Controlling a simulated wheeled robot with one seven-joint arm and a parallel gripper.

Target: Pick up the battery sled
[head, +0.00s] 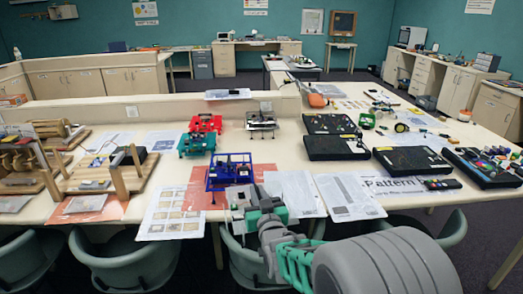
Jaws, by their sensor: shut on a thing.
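A blue open-frame piece (230,174), which looks like the battery sled, is at the near middle of the table, over a reddish mat. It has a flat base, posts and dark parts on top. My gripper (241,193) is at its near right edge and is shut on it. The gripper's own body hides part of the contact, and I cannot tell whether the piece is clear of the mat. Similar frames stand behind it: a green one (192,144), a red one (206,122) and a pale one with dark parts (262,123).
Printed sheets (174,209) lie left and right of my gripper. Wooden mechanisms (110,172) stand at the left. Black trays (333,146) and small parts fill the right. A low partition (140,109) runs behind. Chairs (127,262) line the near edge.

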